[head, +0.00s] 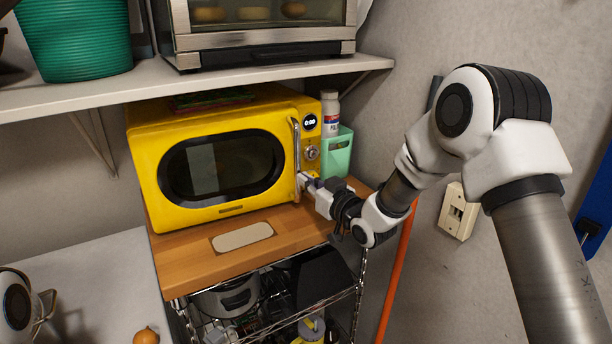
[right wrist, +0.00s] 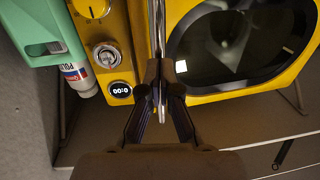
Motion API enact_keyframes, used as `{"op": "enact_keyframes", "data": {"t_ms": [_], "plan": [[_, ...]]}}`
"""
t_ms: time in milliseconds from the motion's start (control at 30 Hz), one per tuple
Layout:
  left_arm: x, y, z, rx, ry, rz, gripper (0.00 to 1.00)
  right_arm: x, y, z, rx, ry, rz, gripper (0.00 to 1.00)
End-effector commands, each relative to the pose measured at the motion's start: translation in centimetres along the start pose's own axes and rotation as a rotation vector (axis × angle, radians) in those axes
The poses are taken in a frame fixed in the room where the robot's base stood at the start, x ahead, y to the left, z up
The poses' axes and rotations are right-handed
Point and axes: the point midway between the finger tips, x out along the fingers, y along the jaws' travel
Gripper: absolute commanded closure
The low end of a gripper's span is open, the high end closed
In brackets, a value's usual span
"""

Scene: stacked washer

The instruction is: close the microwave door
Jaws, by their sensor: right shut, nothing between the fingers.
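The yellow microwave (head: 215,158) stands on a wooden board on the rack. Its door (head: 222,170), with a dark oval window, looks flush with the front or nearly so; I cannot tell whether a thin gap is left. The upright metal handle (head: 297,150) is at the door's right edge. My right gripper (head: 306,182) is shut and empty at the handle's lower end. In the right wrist view, its fingers (right wrist: 161,92) point at the door's edge by the handle; contact is unclear. My left gripper is out of view.
A green holder (head: 338,152) with a white bottle (head: 330,108) stands right of the microwave, close to my right gripper. A shelf (head: 62,93) with a toaster oven (head: 262,40) runs above. A beige pad (head: 243,236) lies in front. The wall is at right.

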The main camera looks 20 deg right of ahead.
Motion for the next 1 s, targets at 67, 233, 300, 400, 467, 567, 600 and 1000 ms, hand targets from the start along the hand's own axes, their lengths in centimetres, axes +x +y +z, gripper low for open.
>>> {"op": "enact_keyframes", "data": {"t_ms": [67, 233, 300, 400, 467, 567, 600, 1000], "plan": [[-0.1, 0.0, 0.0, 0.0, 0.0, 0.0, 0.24, 0.3, 0.0, 0.0, 0.0, 0.0, 0.0, 1.0], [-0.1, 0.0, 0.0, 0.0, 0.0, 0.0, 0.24, 0.3, 0.0, 0.0, 0.0, 0.0, 0.0, 1.0], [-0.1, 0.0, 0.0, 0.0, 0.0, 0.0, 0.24, 0.3, 0.0, 0.0, 0.0, 0.0, 0.0, 1.0], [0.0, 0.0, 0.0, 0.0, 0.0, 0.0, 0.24, 0.7, 0.1, 0.0, 0.002, 0.002, -0.009, 1.0], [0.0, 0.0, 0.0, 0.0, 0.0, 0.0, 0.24, 1.4, 0.4, 0.1, 0.003, 0.004, -0.029, 1.0], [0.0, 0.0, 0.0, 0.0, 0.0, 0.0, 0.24, 2.9, 0.9, 0.0, 0.003, 0.006, -0.073, 1.0], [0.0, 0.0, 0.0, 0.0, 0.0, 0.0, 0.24, 3.4, 1.1, 0.0, 0.003, 0.004, -0.089, 1.0], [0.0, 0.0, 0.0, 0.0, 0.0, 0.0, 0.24, 4.3, 1.5, -0.1, -0.001, 0.002, -0.117, 1.0]]}}
